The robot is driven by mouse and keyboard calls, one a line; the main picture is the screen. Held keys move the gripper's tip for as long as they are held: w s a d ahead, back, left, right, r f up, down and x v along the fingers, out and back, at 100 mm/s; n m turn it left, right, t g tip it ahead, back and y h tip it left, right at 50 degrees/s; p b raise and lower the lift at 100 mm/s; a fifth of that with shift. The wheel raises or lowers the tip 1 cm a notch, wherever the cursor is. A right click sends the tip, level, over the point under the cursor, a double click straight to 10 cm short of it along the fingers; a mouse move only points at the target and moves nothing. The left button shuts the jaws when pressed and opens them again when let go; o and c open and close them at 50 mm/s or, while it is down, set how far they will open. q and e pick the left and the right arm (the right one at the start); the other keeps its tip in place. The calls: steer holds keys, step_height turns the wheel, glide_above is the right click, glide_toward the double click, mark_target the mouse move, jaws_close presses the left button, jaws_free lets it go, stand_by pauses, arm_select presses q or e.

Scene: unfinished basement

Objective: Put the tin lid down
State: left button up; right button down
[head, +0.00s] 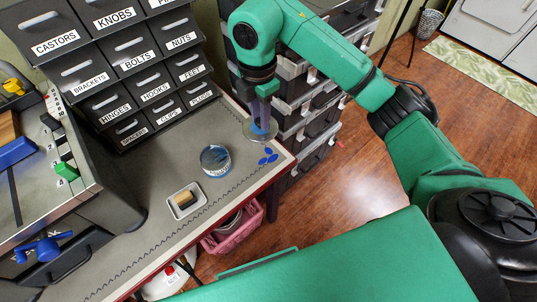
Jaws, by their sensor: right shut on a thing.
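My right gripper (262,112) points down over the far right corner of the workbench (165,225). It is shut on the tin lid (250,133), a round greyish disc with a blue middle. The lid is level or nearly so, close to the bench top; I cannot tell whether it touches. The round tin (215,160), with a blue band, stands on the bench to the left and nearer. My left gripper is not in view.
A small white dish (185,201) holds a tan block. Labelled drawers (140,65) stand behind. A pink basket (235,235) sits below the bench edge. Bare bench lies between tin and lid.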

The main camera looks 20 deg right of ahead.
step_height(320, 180, down, 16)
steer(key=shift+f+p, duration=0.1)
steer(key=shift+p, duration=0.65)
steer(key=c, duration=0.6)
jaws_free()
steer(key=shift+f, duration=0.1)
steer(key=shift+c, duration=0.2)
steer(key=shift+r, duration=0.25)
step_height(320, 180, up, 12)
steer(key=shift+f+b, duration=0.1)
steer(key=shift+b, duration=0.9)
